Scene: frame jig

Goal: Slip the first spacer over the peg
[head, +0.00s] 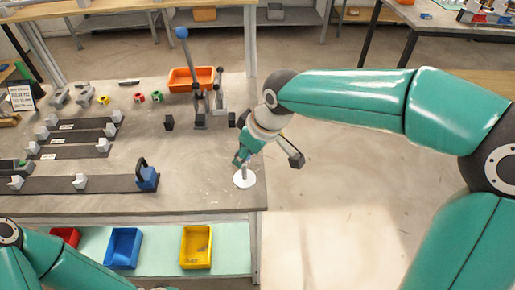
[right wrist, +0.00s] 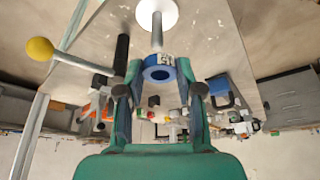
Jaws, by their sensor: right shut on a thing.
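My right gripper (head: 242,160) is just above the peg's round white base (head: 244,179) near the table's right edge. In the right wrist view it (right wrist: 160,92) is shut on a blue spacer (right wrist: 160,72), a ring with a dark hole, held between the fingers. The grey peg (right wrist: 157,32) stands on the white base (right wrist: 170,12), and its end is close to the ring's rim. I cannot tell whether the peg tip is in the hole. The gripper hides most of the peg in the head view. My left gripper is not in view.
Yellow (head: 103,100), red (head: 139,97) and green (head: 157,97) rings lie at the back. Dark strips with grey blocks (head: 80,181) lie left.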

